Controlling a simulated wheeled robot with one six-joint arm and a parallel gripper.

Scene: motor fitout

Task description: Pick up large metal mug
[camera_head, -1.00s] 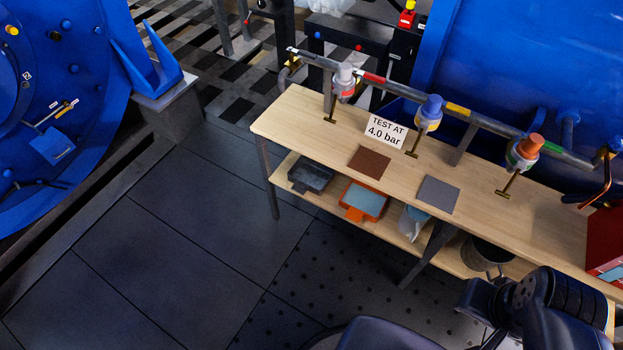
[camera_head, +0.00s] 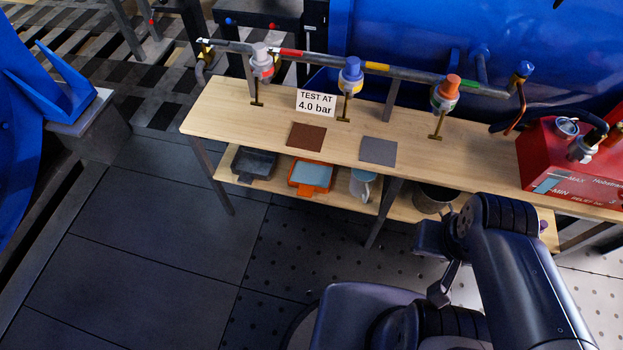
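A large grey metal mug (camera_head: 432,198) stands on the lower shelf of the wooden bench, right of the middle leg. It is in the shade of the bench top, and my arm is in front of its right side. My arm is folded at the lower right, near the bench front. The dark end parts that look like my gripper (camera_head: 438,268) are below the mug in the picture and apart from it. Its fingers cannot be made out clearly, and nothing is seen held in it.
The lower shelf (camera_head: 405,208) also holds a dark tray (camera_head: 254,163), an orange tray (camera_head: 311,176) and a pale mug (camera_head: 362,184). Above are a valve pipe (camera_head: 408,73), a sign (camera_head: 316,102) and a red box (camera_head: 560,160). The floor left of the bench is clear.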

